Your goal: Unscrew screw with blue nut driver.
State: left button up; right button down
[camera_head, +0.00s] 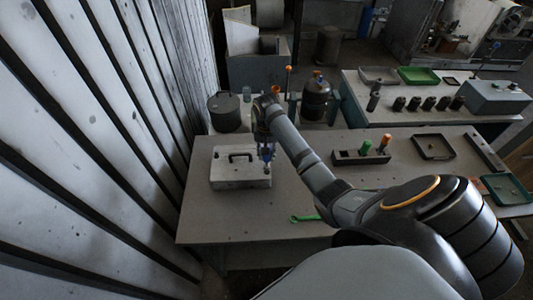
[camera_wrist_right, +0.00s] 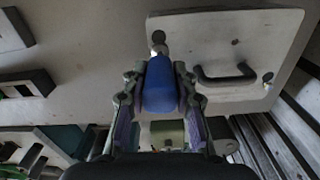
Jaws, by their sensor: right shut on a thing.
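My right gripper (camera_head: 267,148) is shut on the blue nut driver (camera_head: 268,156) above the right edge of the light grey housing (camera_head: 238,178). In the right wrist view, the fingers (camera_wrist_right: 160,90) sit on both sides of the driver's blue handle (camera_wrist_right: 160,82). Its metal end (camera_wrist_right: 160,48) points at a corner of the housing's cover plate (camera_wrist_right: 215,30), beside a round dark spot there. I cannot tell whether the tip touches a screw. The cover plate carries a dark handle (camera_wrist_right: 225,76). A round fitting, perhaps a screw (camera_wrist_right: 268,77), shows near its edge. My left gripper is out of view.
A holder (camera_head: 348,158) with a green-handled tool (camera_head: 366,147) and an orange-handled tool (camera_head: 384,143) stands right of the housing. A green wrench (camera_head: 305,218) lies near the front edge. A black tray (camera_head: 433,147) is further right. The front left tabletop is clear.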

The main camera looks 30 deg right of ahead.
jog(key=c, duration=1.8)
grip_release()
grip_shut()
jog(key=shift+r, duration=0.15)
